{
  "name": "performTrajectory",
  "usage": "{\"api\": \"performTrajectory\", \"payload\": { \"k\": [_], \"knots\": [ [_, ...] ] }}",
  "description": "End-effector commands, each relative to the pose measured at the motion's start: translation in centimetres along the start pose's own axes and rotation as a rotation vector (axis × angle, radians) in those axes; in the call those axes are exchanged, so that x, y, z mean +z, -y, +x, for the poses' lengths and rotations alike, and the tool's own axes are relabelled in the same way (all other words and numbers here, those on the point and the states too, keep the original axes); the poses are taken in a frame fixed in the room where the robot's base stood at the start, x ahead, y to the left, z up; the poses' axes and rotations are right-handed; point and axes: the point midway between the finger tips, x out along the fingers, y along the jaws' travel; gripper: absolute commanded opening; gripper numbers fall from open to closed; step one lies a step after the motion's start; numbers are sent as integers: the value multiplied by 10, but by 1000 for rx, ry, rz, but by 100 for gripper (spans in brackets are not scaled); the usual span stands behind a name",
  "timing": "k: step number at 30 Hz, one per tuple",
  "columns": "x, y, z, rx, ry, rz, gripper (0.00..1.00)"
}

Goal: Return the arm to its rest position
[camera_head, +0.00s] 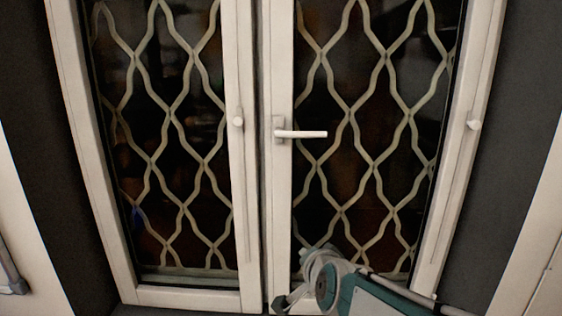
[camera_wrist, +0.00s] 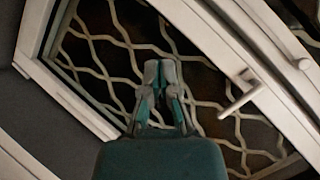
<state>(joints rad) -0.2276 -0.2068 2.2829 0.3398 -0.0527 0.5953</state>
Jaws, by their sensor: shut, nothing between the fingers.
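My gripper (camera_wrist: 160,74) shows in the middle of the wrist view, with its two grey-tipped teal fingers together and nothing between them. It points towards the glazed door, and the wrist view is tilted. I cannot tell how far the fingertips are from the glass. In the head view, part of my arm, white and teal, shows at the lower right of centre in front of the right door leaf. The gripper's fingers cannot be made out clearly there.
A white double door (camera_head: 251,200) with dark glass and a wavy cream grille (camera_head: 350,113) fills the head view. Its white lever handle (camera_head: 301,134) is on the right leaf; the handle also shows in the wrist view (camera_wrist: 239,104). Dark grey walls (camera_head: 520,110) flank it.

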Motion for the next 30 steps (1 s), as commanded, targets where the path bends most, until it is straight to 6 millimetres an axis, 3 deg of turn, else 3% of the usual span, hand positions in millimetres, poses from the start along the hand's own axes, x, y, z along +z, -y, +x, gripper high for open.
{"api": "performTrajectory", "payload": {
  "k": [1, 9, 15, 19, 30],
  "knots": [
    [-1, -10, -20, 32, 32, -74, 0],
    [20, -84, -120, 249, 276, -490, 0],
    [38, -133, -181, 386, 442, -696, 0],
    [43, -146, -197, 422, 494, -744, 0],
    [44, -147, -198, 425, 501, -748, 0]
  ]
}}
